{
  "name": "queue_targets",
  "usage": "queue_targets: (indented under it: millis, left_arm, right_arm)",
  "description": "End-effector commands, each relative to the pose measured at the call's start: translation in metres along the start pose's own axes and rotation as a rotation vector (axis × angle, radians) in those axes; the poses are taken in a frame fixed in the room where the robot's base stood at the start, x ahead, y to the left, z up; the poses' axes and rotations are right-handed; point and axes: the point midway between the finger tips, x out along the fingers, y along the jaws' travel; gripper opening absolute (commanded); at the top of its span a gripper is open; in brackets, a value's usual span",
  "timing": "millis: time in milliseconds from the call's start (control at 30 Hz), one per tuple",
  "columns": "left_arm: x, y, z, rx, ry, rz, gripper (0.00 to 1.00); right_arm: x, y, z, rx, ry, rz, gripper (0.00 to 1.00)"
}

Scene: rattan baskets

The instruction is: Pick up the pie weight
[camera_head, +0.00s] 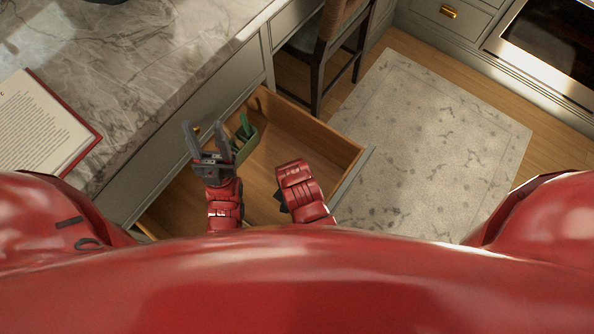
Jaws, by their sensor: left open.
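An open wooden drawer (335,148) juts out below the counter. A small green container (246,150) sits in it toward the left, with a dark green upright item (244,125) in it. I cannot make out which thing is the pie weight; it may be hidden or too small. My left gripper (204,128) is open, its two grey fingers pointing up and away just left of the green container. Nothing shows between them. My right gripper (283,205) is over the right part of the drawer, mostly hidden beneath its red wrist.
A marble counter (150,75) with an open book (42,125) is at the left. A chair (330,45) stands behind the drawer. A pale rug (435,140) covers the floor at right. An oven (550,45) is at the upper right. The drawer floor looks mostly bare.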

Motion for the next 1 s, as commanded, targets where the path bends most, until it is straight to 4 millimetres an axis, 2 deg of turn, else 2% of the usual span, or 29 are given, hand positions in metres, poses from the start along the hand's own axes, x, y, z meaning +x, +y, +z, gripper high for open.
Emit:
queue_targets:
  millis: [200, 567, 1000]
  left_arm:
    - [0.0, 0.0, 0.0, 0.0, 0.0, 0.0, 0.5]
    - [0.0, 0.0, 0.0, 0.0, 0.0, 0.0, 0.5]
    - [0.0001, 0.0, 0.0, 0.0, 0.0, 0.0, 0.5]
  right_arm:
    - [0.0009, 0.0, -0.0003, 0.0, 0.001, 0.0, 0.64]
    - [0.0006, -0.0001, -0.0005, 0.0, 0.001, 0.0, 0.0]
    - [0.0005, -0.0002, -0.0006, 0.0, 0.001, 0.0, 0.0]
